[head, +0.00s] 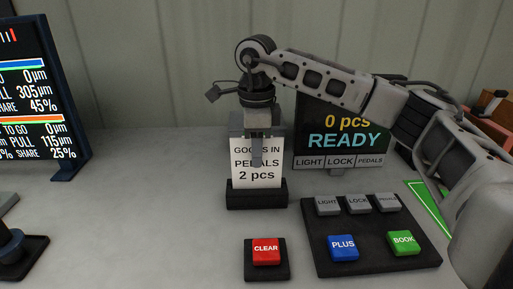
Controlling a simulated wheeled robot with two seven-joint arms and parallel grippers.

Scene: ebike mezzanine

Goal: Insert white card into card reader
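The white card (257,172) stands upright and reads "GOODS IN PEDALS 2 pcs". Its lower edge meets the top of the black card reader (257,196) on the grey table. How deep it sits in the reader's slot cannot be made out. My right gripper (257,150) points down from above and is shut on the card's upper middle, with one finger in front of the print. The other finger is hidden behind the card. My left gripper is not in view.
A red CLEAR button (265,251) stands in front of the reader. A black button panel (375,263) lies to the right. A display reading READY (342,160) stands behind it, partly covered by my arm. Another screen (38,100) is at left.

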